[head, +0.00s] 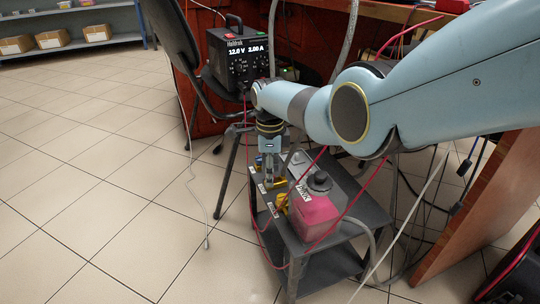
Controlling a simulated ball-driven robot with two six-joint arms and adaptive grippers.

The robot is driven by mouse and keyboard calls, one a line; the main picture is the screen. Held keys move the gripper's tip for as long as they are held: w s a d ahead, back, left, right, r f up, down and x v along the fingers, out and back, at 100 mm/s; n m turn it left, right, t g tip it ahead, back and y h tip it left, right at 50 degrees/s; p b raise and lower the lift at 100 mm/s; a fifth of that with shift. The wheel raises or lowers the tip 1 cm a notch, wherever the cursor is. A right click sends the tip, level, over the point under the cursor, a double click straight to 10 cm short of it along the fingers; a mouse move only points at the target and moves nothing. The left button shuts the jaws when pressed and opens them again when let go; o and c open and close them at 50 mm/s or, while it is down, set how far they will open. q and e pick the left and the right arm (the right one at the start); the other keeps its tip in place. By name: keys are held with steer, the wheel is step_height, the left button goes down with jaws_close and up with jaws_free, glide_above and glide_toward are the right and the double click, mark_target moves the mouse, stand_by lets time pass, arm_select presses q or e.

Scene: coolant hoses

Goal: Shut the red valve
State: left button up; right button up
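My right arm comes in from the right. Its gripper (269,179) points down over the left edge of a dark grey cart (348,197), among yellow parts (283,201) and several small white labels (272,210). I cannot make out a red valve; the gripper may hide it. The gripper's fingers are too small to tell whether they are open or shut, or whether they touch anything. A tank (315,208) with pink liquid, a black cap and a label stands on the cart just right of the gripper. My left gripper is not in view.
A black power supply (240,62) reading 12.0 V and 2.00 A stands behind the gripper. Thin red cables (351,205) run across the cart, and a grey hose (367,238) hangs at its right. A black chair (172,40) stands at back left.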

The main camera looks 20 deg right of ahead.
step_height(320, 180, up, 11)
steer(key=shift+r, duration=0.2)
stand_by(0.4)
